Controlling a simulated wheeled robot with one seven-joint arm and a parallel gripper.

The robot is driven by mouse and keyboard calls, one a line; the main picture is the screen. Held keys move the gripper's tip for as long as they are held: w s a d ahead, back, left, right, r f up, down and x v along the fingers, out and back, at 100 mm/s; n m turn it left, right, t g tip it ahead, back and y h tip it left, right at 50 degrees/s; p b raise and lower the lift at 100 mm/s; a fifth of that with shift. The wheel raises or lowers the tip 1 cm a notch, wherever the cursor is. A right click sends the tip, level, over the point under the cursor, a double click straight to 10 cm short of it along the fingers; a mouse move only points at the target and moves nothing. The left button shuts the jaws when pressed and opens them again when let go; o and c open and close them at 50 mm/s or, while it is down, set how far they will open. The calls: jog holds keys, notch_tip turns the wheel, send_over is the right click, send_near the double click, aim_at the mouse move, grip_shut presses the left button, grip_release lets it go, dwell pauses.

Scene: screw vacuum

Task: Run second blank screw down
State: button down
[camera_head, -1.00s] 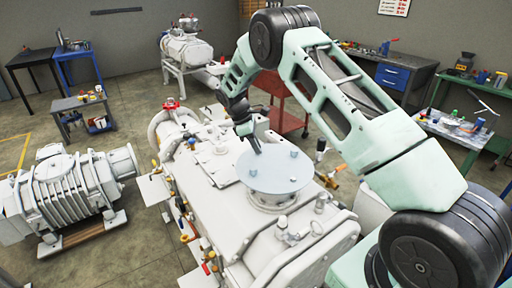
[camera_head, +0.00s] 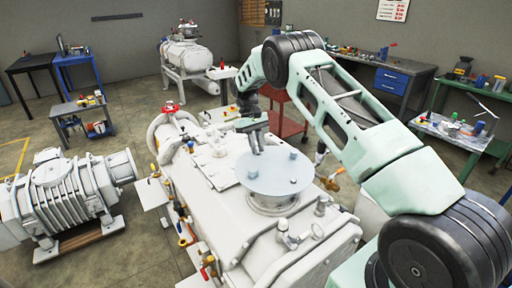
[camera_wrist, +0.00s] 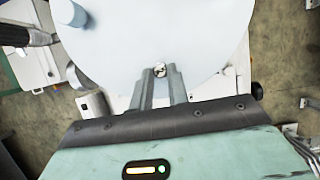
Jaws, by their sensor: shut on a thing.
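The round pale-blue blank (camera_head: 275,177) lies flat on the raised port on top of the white vacuum pump (camera_head: 225,215). My gripper (camera_head: 257,148) points down at the far edge of the blank. In the wrist view its fingers (camera_wrist: 160,78) are shut around a small round screw head (camera_wrist: 160,70) near the blank's rim. Another screw (camera_wrist: 70,12) stands at the upper left there. How deep the held screw sits is hidden.
Pipes, valves and fittings (camera_head: 290,235) rise from the pump's near end. A red cart (camera_head: 288,118) stands behind the pump. A second grey machine (camera_head: 65,190) sits on the floor at the left. Workbenches line the right wall.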

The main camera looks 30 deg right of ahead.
jog(key=shift+d+r+m+y, duration=0.1)
jog(key=shift+m+y, duration=0.1)
jog(key=shift+m, duration=0.4)
jog(key=shift+d+r+m+y, duration=0.1)
jog(key=shift+m+y, duration=0.1)
jog(key=shift+m, duration=0.4)
jog(key=c, duration=1.3)
grip_release()
jog(key=shift+f, duration=0.1)
jog(key=shift+c, duration=0.2)
